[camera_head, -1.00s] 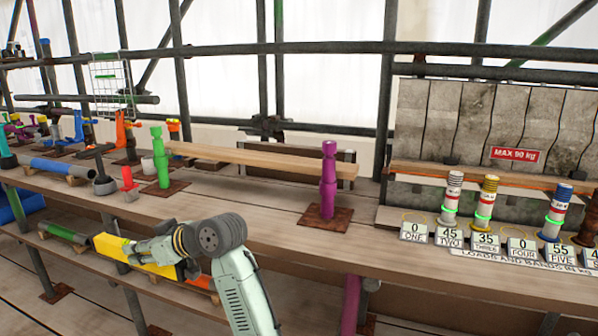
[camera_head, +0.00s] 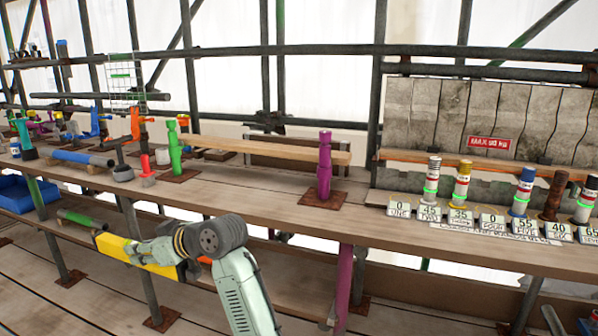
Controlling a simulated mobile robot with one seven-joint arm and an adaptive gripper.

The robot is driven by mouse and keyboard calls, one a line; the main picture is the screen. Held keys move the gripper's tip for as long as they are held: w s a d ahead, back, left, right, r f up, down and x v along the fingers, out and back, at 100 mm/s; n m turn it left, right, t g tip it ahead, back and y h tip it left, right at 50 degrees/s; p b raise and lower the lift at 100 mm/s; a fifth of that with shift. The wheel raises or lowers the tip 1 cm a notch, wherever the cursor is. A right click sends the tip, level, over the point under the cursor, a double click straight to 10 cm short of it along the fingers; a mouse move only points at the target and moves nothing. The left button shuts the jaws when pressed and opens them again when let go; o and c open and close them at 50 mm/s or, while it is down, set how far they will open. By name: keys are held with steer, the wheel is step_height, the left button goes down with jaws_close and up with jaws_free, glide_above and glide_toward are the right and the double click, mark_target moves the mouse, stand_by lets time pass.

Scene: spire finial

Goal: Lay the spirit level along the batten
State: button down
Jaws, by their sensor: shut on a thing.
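The spirit level is a yellow bar (camera_head: 112,247), held low at the left of my arm, in front of the bench and above the lower deck. My gripper (camera_head: 150,254) is shut on it; the fingers are small and partly hidden by the wrist. The batten (camera_head: 260,149) is a long pale wooden plank. It runs level above the bench between a green post (camera_head: 175,150) at its left and a purple post (camera_head: 324,170) at its right. The level is apart from the batten, lower and nearer to me.
The wooden bench (camera_head: 240,205) crosses the view. Banded cylinders with number cards (camera_head: 461,217) stand at its right. A blue crate (camera_head: 15,190) sits low at far left. The bench front before the batten is clear.

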steer(key=w+d+f+m+t+h, duration=0.3)
steer(key=w+d+f+m+t, duration=0.15)
steer(key=d+f, duration=0.6)
steer(key=w+d+f+m+t+h, duration=0.35)
steer(key=w+d+f, duration=0.3)
steer(key=f, duration=0.75)
steer(key=s+d+f+m+h, duration=0.2)
steer(key=s+d+f, duration=0.3)
steer(key=f, duration=0.4)
steer(key=s+d+f+m+h, duration=0.2)
steer(key=s+d+f, duration=0.2)
steer(key=f, duration=0.6)
steer(key=s+d+f+m+h, duration=0.1)
steer(key=s+d+f+h, duration=0.1)
steer(key=s+d+f, duration=0.3)
steer(key=d+f, duration=0.3)
steer(key=f, duration=0.1)
steer(key=shift+s+f+m+t, duration=0.15)
steer(key=shift+s+m+t, duration=0.2)
steer(key=shift+m+t, duration=0.05)
